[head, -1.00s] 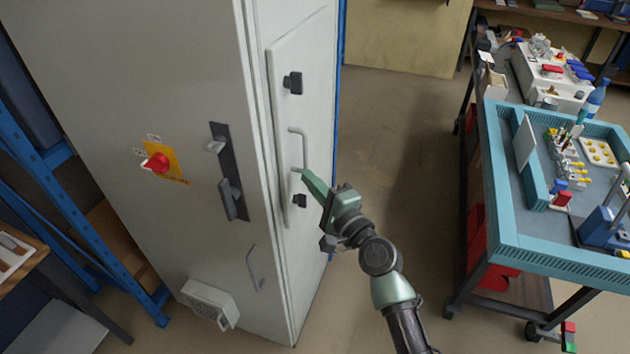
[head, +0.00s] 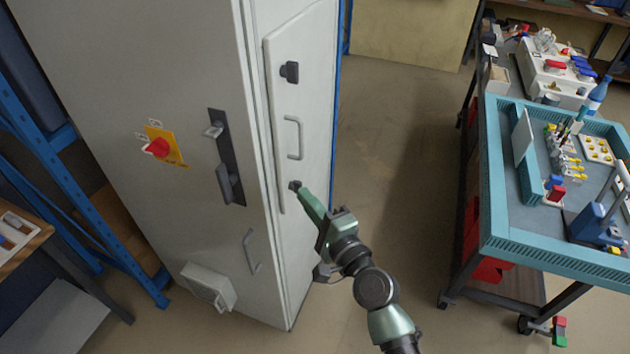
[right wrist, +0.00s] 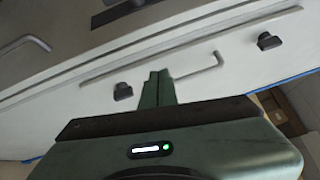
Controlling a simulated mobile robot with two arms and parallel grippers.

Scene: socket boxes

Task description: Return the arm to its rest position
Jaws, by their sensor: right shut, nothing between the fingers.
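My right gripper (head: 302,191) is shut and empty, with its green fingers pointing up and left at the side door of the grey cabinet (head: 195,60). Its tip covers part of the lower black latch in the head view; I cannot tell whether they touch there. The side door (head: 309,90) is closed and has a grey handle (head: 293,138) just above my fingertips. In the right wrist view the shut fingers (right wrist: 158,80) show in front of the door, with the handle (right wrist: 202,69) just beyond and to the right. My left gripper is not in view.
A blue-edged cart (head: 555,258) with parts on it stands at the right. A blue rack (head: 85,215) and a table (head: 22,235) stand at the left. The cabinet front carries a red switch (head: 157,147). Open floor (head: 400,130) lies between cabinet and cart.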

